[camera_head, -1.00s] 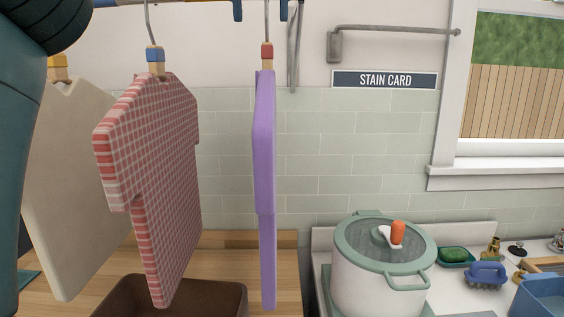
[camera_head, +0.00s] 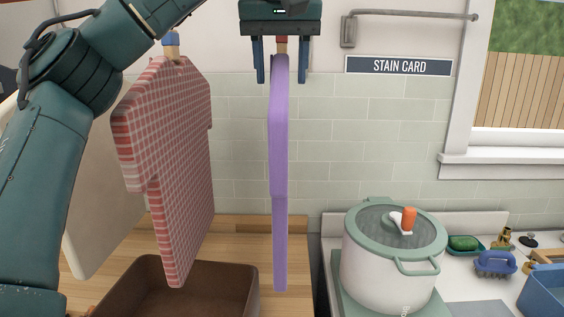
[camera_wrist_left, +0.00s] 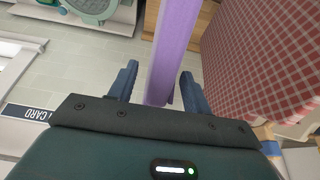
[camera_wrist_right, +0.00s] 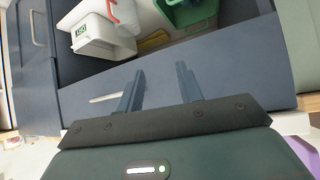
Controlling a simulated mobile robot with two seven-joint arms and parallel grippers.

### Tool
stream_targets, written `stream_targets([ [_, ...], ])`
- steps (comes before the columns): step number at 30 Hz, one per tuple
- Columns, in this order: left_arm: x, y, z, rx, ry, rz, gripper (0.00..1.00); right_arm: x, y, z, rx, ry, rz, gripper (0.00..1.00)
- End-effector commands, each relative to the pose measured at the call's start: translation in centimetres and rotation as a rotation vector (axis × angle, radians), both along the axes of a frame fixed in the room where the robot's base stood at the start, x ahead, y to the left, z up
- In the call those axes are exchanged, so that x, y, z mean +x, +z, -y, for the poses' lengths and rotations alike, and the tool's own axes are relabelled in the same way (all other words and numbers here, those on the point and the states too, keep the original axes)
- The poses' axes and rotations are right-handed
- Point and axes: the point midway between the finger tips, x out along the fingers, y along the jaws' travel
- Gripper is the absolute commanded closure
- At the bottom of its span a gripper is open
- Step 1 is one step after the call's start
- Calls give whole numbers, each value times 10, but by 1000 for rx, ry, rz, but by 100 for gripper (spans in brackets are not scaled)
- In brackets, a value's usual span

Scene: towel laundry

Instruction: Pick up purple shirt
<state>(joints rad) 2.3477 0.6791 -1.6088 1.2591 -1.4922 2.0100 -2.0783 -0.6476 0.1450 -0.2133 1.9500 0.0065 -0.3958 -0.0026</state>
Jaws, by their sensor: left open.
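The purple shirt (camera_head: 279,160) hangs nearly edge-on from a red-topped wooden clip (camera_head: 282,42). My left gripper (camera_head: 281,78) is open in the head view, with one finger on each side of the shirt's top, just below the clip. In the left wrist view the shirt (camera_wrist_left: 174,45) runs between the two spread fingers (camera_wrist_left: 160,80), with a visible gap on both sides. My right gripper (camera_wrist_right: 160,70) shows only in its own wrist view, open and empty, low in front of a dark blue drawer.
A red checked shirt (camera_head: 170,150) hangs close on the left, with a cream garment (camera_head: 88,215) behind it. A brown bin (camera_head: 190,290) sits below. A lidded pot (camera_head: 390,270) stands right. The open drawer (camera_wrist_right: 220,65) holds white and green containers.

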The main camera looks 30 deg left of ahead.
Motion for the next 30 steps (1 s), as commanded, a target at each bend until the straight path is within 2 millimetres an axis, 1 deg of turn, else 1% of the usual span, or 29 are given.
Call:
stream_targets([
  [1, 2, -5, -1, -1, 0, -2, 51, 0, 1, 0, 0, 0, 1, 64],
  [3, 3, -8, -2, -2, 1, 0, 51, 0, 1, 0, 1, -1, 1, 64],
  [11, 3, -9, -2, -1, 1, 2, 52, 0, 1, 0, 2, -1, 1, 64],
  [27, 3, -9, -2, -1, 1, 2, 96, 0, 1, 0, 2, -1, 1, 64],
  [29, 3, -9, -2, -1, 1, 2, 100, 0, 1, 0, 2, -1, 1, 64],
  [30, 3, -9, -2, -1, 1, 2, 100, 0, 1, 0, 2, -1, 0, 64],
])
